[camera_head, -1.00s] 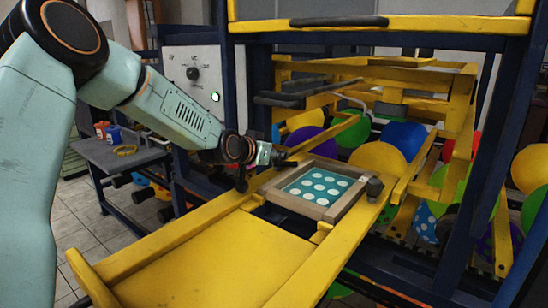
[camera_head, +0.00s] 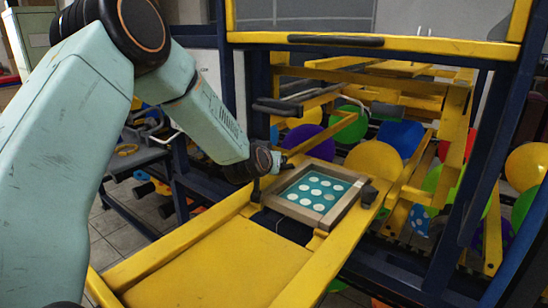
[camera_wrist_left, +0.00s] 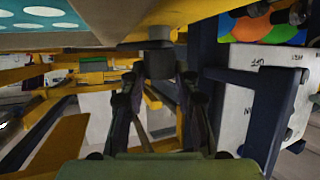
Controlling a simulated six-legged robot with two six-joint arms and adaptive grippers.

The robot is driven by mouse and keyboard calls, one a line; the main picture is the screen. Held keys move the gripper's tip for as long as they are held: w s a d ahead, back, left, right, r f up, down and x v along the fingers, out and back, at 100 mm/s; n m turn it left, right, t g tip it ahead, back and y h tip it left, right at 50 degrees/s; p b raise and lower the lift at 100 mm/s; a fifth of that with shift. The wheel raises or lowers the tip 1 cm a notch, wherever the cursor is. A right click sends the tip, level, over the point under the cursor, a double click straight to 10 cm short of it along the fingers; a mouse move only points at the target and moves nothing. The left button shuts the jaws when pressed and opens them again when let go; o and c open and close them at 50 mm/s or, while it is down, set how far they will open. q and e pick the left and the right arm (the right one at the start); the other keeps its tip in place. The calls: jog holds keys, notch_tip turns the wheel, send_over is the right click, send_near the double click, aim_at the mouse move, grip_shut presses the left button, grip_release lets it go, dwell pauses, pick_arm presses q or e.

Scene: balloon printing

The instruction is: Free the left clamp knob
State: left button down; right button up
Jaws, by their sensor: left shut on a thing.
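The screen frame (camera_head: 346,217), wooden-edged with a teal panel (camera_head: 315,190) of pale dots, lies on the yellow bed of the press. The right clamp knob (camera_head: 369,195), dark grey, stands at its right edge. My left gripper (camera_head: 258,187) is at the frame's left edge, mostly hidden behind its own wrist in the head view. In the left wrist view, the left clamp knob (camera_wrist_left: 159,64), a dark grey cylinder, is between the fingertips of my left gripper (camera_wrist_left: 160,80), which is shut on it. My right gripper is not in view.
Yellow rails (camera_head: 205,236) run along both sides of the bed. Several coloured balloons (camera_head: 375,163) lie behind and right of the frame. A dark blue post (camera_head: 484,160) stands at the right. A grey side table (camera_head: 140,158) stands at the left, behind my arm.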

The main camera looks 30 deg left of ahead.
pick_arm(q)
jog(key=c, duration=1)
grip_release()
jog(key=v, duration=1.2)
